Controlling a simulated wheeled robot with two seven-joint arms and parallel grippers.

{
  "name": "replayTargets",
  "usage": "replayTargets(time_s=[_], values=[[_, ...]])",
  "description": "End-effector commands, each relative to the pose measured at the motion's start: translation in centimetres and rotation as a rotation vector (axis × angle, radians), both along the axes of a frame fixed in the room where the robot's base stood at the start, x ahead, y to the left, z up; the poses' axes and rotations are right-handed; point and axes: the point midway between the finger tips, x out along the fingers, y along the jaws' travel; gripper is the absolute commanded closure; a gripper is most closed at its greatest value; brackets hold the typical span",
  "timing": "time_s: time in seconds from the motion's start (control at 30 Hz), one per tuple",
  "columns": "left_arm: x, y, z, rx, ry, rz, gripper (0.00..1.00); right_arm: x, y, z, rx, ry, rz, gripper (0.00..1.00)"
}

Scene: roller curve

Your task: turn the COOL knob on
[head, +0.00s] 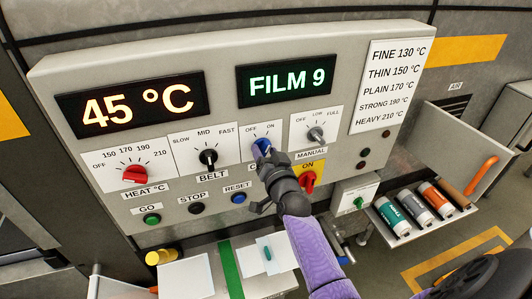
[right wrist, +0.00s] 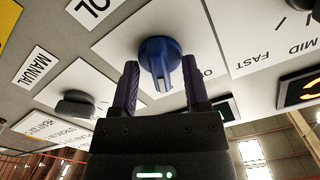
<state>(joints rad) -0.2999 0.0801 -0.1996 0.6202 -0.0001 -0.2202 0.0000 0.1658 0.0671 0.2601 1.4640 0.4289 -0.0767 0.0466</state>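The blue COOL knob (head: 262,147) is on the front of the grey panel, under the small OFF and ON marks. Its name label is mostly hidden behind my right gripper. My right gripper (head: 266,157) reaches up to the knob from below. In the right wrist view, the blue knob (right wrist: 159,58) with its raised bar stands between the tips of my open right gripper (right wrist: 160,72). One finger is on each side, with narrow gaps and no clear contact. I cannot tell which mark the knob points to. My left gripper is not in view.
The black BELT knob (head: 208,157) is left of the blue knob, the grey MANUAL knob (head: 316,133) right. A red switch (head: 308,180) sits close beside my right gripper. The red HEAT knob (head: 135,174) is farther left. Several rolls (head: 412,205) lie at the right.

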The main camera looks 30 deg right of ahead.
Motion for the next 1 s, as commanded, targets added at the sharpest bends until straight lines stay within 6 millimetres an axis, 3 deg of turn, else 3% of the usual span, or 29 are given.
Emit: replayTargets(time_s=[0.27, 0.37, 0.7, 1.0], values=[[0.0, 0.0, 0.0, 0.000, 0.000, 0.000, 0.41, -0.2, 0.1, 0.0, -0.001, 0.000, 0.000, 0.41], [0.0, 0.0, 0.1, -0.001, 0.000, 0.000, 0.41, -1.4, 0.4, -0.1, 0.000, 0.001, 0.000, 0.41], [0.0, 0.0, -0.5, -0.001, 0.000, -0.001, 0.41, -8.8, 2.1, -0.2, 0.000, 0.002, 0.000, 0.41], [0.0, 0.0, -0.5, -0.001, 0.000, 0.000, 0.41, -9.7, 2.3, 0.0, -0.001, 0.000, 0.000, 0.41]])
